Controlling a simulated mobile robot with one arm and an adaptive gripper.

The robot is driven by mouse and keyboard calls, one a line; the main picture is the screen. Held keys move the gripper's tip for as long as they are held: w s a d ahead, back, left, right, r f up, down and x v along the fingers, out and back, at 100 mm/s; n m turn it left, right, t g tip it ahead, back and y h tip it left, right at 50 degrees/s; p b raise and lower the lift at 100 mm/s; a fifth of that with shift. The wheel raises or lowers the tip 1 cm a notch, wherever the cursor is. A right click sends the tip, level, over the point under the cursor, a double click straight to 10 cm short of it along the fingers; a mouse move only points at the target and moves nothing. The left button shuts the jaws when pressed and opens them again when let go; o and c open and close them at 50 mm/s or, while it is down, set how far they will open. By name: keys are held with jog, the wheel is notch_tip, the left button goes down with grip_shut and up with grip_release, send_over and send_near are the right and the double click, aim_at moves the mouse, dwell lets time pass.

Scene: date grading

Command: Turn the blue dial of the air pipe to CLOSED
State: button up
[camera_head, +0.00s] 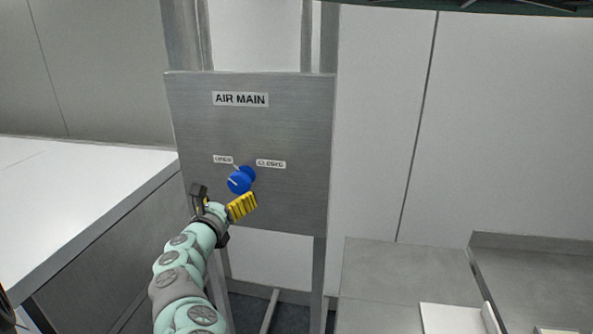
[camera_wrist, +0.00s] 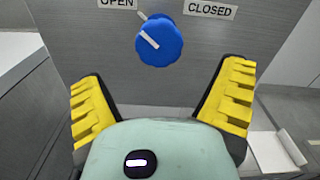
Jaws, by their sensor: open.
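The blue dial (camera_head: 240,180) sits on a metal panel marked AIR MAIN, and it also shows at the top of the wrist view (camera_wrist: 165,46). An OPEN label (camera_head: 222,160) is at its upper left and a CLOSED label (camera_head: 271,164) at its upper right. The white line on the dial's face slants to the upper left, toward the OPEN side. My gripper (camera_wrist: 162,78) is open and empty, with a yellow-padded finger on each side. In the wrist view the dial lies beyond the fingertips, between them and apart from both.
The AIR MAIN panel (camera_head: 290,120) stands on metal posts. A white-topped counter (camera_head: 80,180) is at the left. Metal work surfaces (camera_head: 400,270) stand at the lower right, with a white item (camera_head: 452,318) on one. The panel around the dial is otherwise clear.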

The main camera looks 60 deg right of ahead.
aim_at(240, 188)
jog(key=shift+x, duration=1.15)
jog(key=shift+w+d+f+b, duration=0.1)
jog(key=shift+d+b, duration=0.15)
jog(key=shift+b, duration=0.05)
jog(key=shift+b+x, duration=0.85)
jog(key=shift+x, duration=0.45)
jog(key=shift+d+f+b, duration=0.15)
jog(key=shift+d+b, duration=0.35)
jog(key=shift+d, duration=0.15)
jog(key=shift+w+d+r+b, duration=0.25)
jog(key=shift+w+d+b, duration=0.25)
jog(key=shift+d, duration=0.2)
jog(key=c, duration=1.2)
